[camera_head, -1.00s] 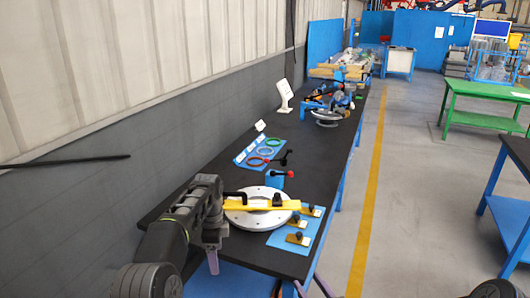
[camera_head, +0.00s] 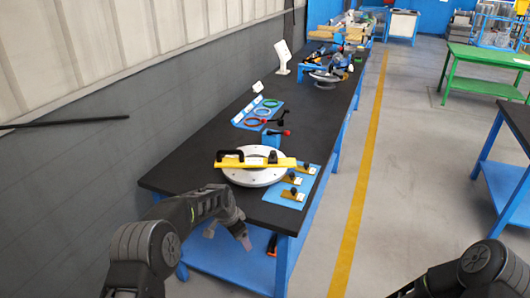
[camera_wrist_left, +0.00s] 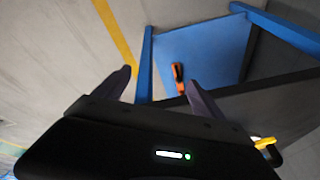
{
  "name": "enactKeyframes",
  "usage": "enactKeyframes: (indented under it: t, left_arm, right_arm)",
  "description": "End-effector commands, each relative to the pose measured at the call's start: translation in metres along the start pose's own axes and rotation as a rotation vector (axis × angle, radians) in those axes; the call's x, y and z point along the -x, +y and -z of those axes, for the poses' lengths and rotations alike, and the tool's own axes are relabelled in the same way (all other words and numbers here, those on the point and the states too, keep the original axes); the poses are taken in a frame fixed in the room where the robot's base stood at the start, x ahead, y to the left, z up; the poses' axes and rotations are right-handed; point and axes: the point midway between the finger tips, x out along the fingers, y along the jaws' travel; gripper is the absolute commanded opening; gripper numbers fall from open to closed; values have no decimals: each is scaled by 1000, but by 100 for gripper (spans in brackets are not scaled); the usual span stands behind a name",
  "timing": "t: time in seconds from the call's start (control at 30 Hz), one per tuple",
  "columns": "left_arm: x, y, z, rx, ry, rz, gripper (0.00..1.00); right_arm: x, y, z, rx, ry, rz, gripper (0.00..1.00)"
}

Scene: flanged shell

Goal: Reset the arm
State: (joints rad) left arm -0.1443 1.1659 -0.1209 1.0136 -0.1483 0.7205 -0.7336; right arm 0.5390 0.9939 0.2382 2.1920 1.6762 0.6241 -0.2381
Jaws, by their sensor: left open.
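My left arm comes in from the lower left in the head view, and its gripper (camera_head: 228,234) hangs beside the near edge of the black-topped bench (camera_head: 185,178). In the left wrist view the two fingers of my left gripper (camera_wrist_left: 160,90) stand wide apart with nothing between them. A silver round flange (camera_head: 252,178) lies on the bench, beyond the gripper and apart from it. A yellow bar (camera_head: 260,163) with a black handle lies across the flange. Part of my right arm shows at the lower right; its gripper is out of view.
A blue mat (camera_head: 309,176) with several small black-knobbed parts lies right of the flange. Coloured rings (camera_head: 263,112) lie farther back. An orange-and-black tool (camera_wrist_left: 178,77) rests on the blue lower shelf (camera_wrist_left: 205,55). The grey floor with a yellow line (camera_head: 363,205) is clear.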

Motion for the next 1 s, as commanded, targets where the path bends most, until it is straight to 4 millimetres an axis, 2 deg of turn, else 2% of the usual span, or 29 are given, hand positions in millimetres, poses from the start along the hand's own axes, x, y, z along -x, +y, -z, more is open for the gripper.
enactKeyframes:
  t: [0.03,0.1,0.2,0.27,0.3,0.37,0.4,0.5,0.6,0.7,0.77,1.0]
  left_arm:
    - [-23,21,-14,83,13,-19,80]
    - [-52,52,-36,228,39,-41,80]
    - [-82,105,-76,443,61,-78,80]
    - [-94,139,-103,567,63,-102,80]
    - [-98,163,-122,646,60,-118,80]
    - [-100,199,-152,758,48,-140,80]
    - [-99,224,-173,830,35,-154,80]
    - [-86,283,-222,970,-12,-189,80]
    - [-67,330,-260,1035,-70,-223,80]
    - [-52,362,-286,1056,-131,-259,80]
    - [-46,374,-297,1069,-157,-276,80]
    - [-48,367,-300,1097,-151,-271,80]
  right_arm:
    - [0,33,22,69,74,-107,49]
    - [10,77,58,205,198,-265,49]
    - [33,117,111,445,365,-450,49]
    - [47,126,138,604,450,-530,49]
    - [55,128,154,717,496,-572,49]
    - [64,125,171,889,551,-618,49]
    - [67,122,180,1006,575,-640,49]
    - [67,112,188,1277,593,-667,49]
    - [61,111,186,1469,563,-686,49]
    - [58,119,184,1562,522,-718,49]
    - [57,123,185,1585,512,-736,49]
    - [52,124,182,1618,504,-753,49]
